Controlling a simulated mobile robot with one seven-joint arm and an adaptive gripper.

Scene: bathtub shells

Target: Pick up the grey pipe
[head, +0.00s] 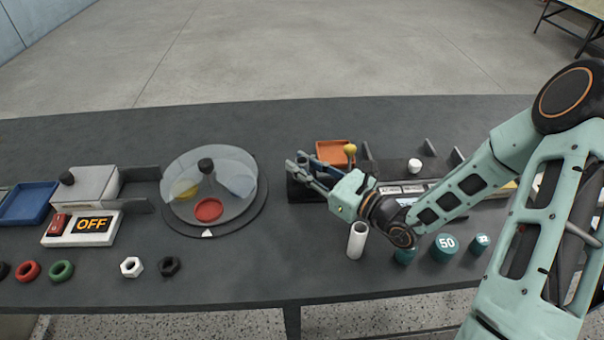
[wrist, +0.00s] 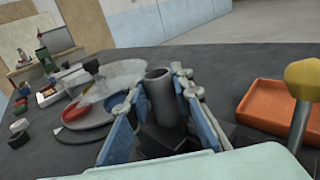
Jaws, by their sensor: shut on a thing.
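The grey pipe (wrist: 161,98) stands between the two blue-padded fingers of my gripper (wrist: 158,84) in the wrist view, its open round end facing up. My gripper is shut on it. A dark block (wrist: 156,143) shows below the pipe. I cannot tell whether the pipe touches it. In the head view my gripper (head: 298,168) points left over the dark block (head: 303,192), and the fingers largely hide the pipe.
A turntable with a clear cover (head: 208,190) stands left of my gripper. An orange tray (head: 331,152) and a yellow-knobbed post (head: 350,150) are close behind it. A white tube (head: 357,240) and green weights (head: 444,247) stand in front.

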